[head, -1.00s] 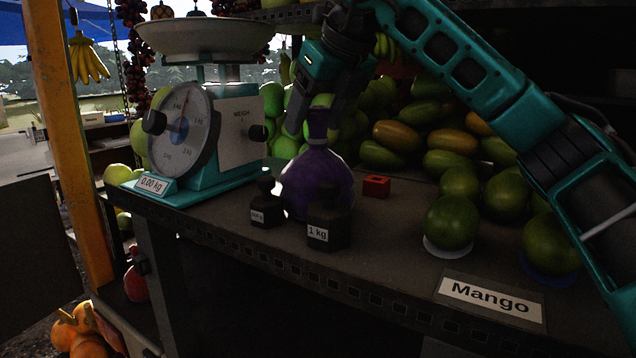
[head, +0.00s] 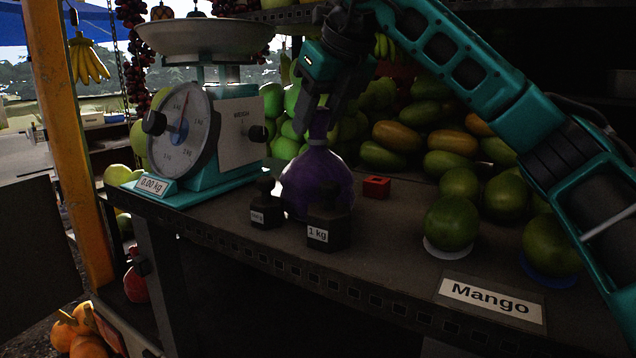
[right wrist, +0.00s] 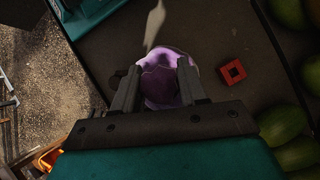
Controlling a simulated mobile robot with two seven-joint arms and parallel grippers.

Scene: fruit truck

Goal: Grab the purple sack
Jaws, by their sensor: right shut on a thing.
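The purple sack (head: 316,178) stands upright on the dark counter, behind the 1 kg weight, which hides part of its lower front. My right gripper (head: 319,118) comes down from above and is shut on the sack's narrow neck. In the right wrist view the sack (right wrist: 168,72) lies between the two fingers of my right gripper (right wrist: 158,88). The sack appears to rest on the counter. My left gripper is not in view.
A 1 kg weight (head: 328,228) and a smaller weight (head: 266,208) stand in front of the sack. A red block (head: 376,187) lies to its right. A teal scale (head: 215,150) stands left. Mangoes (head: 450,222) and a Mango sign (head: 490,298) are at right.

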